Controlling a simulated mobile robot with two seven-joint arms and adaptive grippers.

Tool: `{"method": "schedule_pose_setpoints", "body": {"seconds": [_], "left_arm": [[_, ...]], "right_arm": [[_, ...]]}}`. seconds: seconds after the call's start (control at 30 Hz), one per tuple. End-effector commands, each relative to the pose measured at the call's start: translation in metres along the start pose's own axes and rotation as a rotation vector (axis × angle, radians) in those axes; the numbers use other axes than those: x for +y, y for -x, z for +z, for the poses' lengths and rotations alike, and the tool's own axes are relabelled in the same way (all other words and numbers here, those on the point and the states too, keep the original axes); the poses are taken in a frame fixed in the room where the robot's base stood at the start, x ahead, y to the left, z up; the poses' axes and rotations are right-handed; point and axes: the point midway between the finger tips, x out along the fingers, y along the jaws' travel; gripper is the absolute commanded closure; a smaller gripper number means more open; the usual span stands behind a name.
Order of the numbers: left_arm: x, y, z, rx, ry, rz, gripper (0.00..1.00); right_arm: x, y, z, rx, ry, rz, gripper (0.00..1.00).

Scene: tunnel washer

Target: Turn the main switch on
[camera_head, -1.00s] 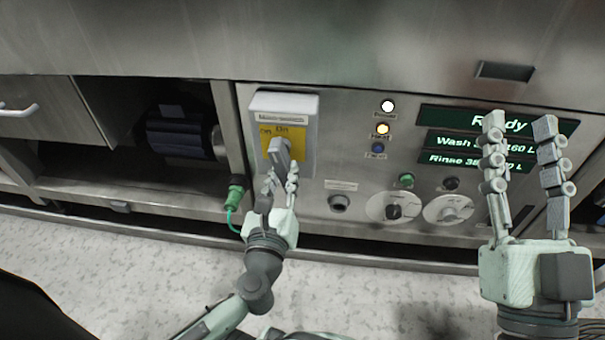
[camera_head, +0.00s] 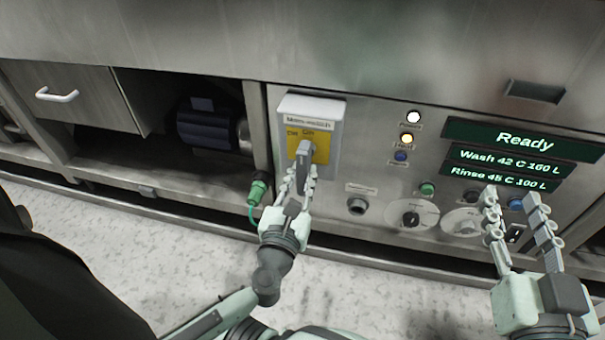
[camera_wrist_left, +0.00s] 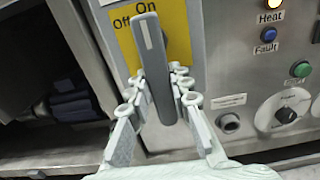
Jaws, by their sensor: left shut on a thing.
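The main switch (camera_head: 304,154) has a grey lever handle on a yellow plate marked Off and On, on the front of a grey box (camera_head: 331,112). My right gripper (camera_head: 512,200) is open and empty in front of the panel's lower right.
The display (camera_head: 524,139) reads Ready, with wash and rinse lines below. A white lamp (camera_head: 413,117) and a yellow lamp (camera_head: 406,138) are lit; the blue fault lamp (camera_head: 400,156) looks dark. A green connector (camera_head: 258,188) with a cable hangs left of the switch. Floor in front is clear.

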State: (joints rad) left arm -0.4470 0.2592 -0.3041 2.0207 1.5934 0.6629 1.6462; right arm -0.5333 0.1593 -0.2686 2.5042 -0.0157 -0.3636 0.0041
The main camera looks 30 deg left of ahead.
Motion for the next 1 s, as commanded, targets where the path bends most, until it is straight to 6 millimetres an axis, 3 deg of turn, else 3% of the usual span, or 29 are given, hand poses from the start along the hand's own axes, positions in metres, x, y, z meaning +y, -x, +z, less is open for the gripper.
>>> {"method": "schedule_pose_setpoints", "body": {"seconds": [0.27, 0.3, 0.47, 0.8, 1.0], "left_arm": [[0.001, 0.0, -0.001, 0.0, -0.007, 0.003, 1.0], [0.001, 0.0, -0.001, 0.0, -0.007, 0.003, 0.79], [0.001, 0.0, 0.0, 0.0, -0.005, 0.003, 0.59], [0.0, 0.0, 0.003, -0.001, -0.003, 0.001, 0.59], [0.001, 0.0, 0.031, -0.004, 0.002, 0.003, 0.59]], "right_arm": [[0.0, 0.0, 0.0, -0.001, 0.001, 0.0, 0.6], [0.0, 0.0, 0.0, -0.001, 0.0, 0.0, 0.6], [0.0, 0.0, 0.0, 0.0, 0.0, 0.0, 0.6], [0.0, 0.0, 0.001, -0.002, 0.001, 0.001, 0.6], [0.0, 0.0, 0.001, -0.002, 0.001, 0.001, 0.6]]}}
